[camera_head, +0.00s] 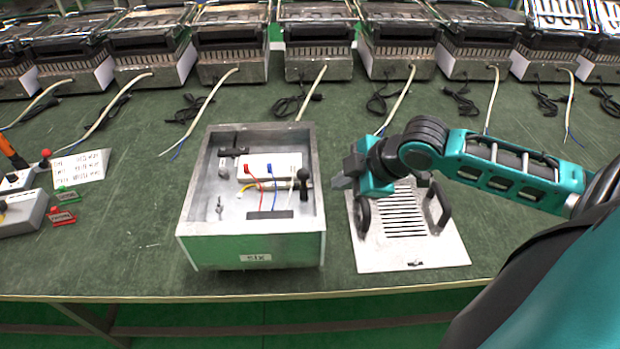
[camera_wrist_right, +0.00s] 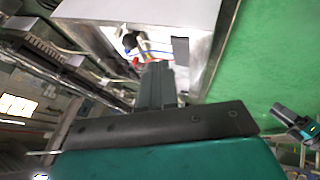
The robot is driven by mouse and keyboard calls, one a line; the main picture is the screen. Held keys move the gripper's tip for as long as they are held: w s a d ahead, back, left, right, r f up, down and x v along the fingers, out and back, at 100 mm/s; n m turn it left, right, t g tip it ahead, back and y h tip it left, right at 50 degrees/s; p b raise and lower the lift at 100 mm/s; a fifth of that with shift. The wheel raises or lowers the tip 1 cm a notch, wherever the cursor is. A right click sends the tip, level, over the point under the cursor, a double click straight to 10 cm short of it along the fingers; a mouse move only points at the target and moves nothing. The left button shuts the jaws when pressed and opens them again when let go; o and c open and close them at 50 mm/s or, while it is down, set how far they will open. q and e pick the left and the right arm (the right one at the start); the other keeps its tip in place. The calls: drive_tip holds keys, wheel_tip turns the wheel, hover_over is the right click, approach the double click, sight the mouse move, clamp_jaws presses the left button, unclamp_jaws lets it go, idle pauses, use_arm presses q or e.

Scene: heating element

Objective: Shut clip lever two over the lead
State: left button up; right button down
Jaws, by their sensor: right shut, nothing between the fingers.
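The open metal box (camera_head: 190,213) labelled six holds a white block (camera_head: 285,161) with a red lever (camera_head: 247,169) and a blue lever (camera_head: 269,168) at its front edge. Which one is clip lever two, and how far each is closed, I cannot tell. Thin yellow, red and blue leads (camera_head: 261,188) run below the block. My right gripper (camera_head: 338,184) is shut and empty, just right of the box wall. In the right wrist view its fingers (camera_wrist_right: 156,72) point toward the box interior (camera_wrist_right: 190,38). My left gripper does not show clearly.
A black-knobbed post (camera_head: 304,186) stands inside the box at right. A slotted metal plate (camera_head: 362,256) with black handles lies right of the box, under my right arm. Testers (camera_head: 22,215) and a printed card (camera_head: 84,167) lie at left. Heaters line the back.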

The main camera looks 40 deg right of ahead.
sight(304, 180)
drive_tip(key=x, duration=1)
drive_tip(key=shift+w+d, duration=0.2)
drive_tip(key=shift+w, duration=0.35)
drive_tip(key=shift+w+d, duration=0.15)
drive_tip(key=shift+w, duration=0.45)
drive_tip(key=shift+w+d, duration=0.3)
drive_tip(key=shift+w, duration=0.4)
drive_tip(key=shift+w, duration=0.15)
